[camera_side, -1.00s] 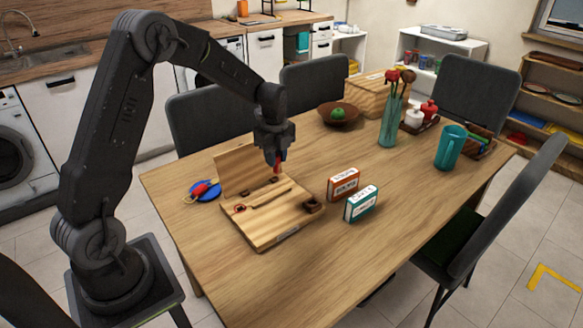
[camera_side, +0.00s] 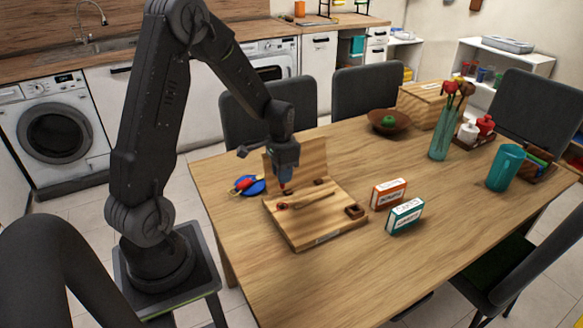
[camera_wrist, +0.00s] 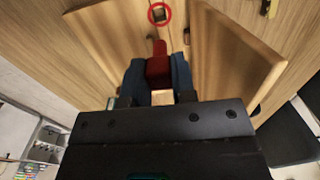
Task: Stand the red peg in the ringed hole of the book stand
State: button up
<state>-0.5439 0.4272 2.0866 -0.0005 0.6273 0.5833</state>
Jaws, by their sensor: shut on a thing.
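The red peg (camera_wrist: 157,66) is gripped between the two blue fingers of my gripper (camera_wrist: 158,75) in the wrist view. In the side view the red tip of the peg (camera_side: 283,187) shows below my gripper (camera_side: 285,178), over the left part of the wooden book stand (camera_side: 315,231). The stand has a flat base and an upright back panel. In the side view the ringed hole (camera_side: 282,206) sits at the stand's left, near the peg.
The front of the table (camera_side: 300,282) is clear.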

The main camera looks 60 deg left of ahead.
aim_at(282, 187)
jog(key=shift+s+f, duration=0.15)
jog(key=shift+f, duration=3.1)
jog(key=shift+f, duration=1.3)
jog(key=o, duration=1)
jog(key=shift+c, duration=0.2)
jog(key=shift+r, duration=0.15)
jog(key=shift+r, duration=3.4)
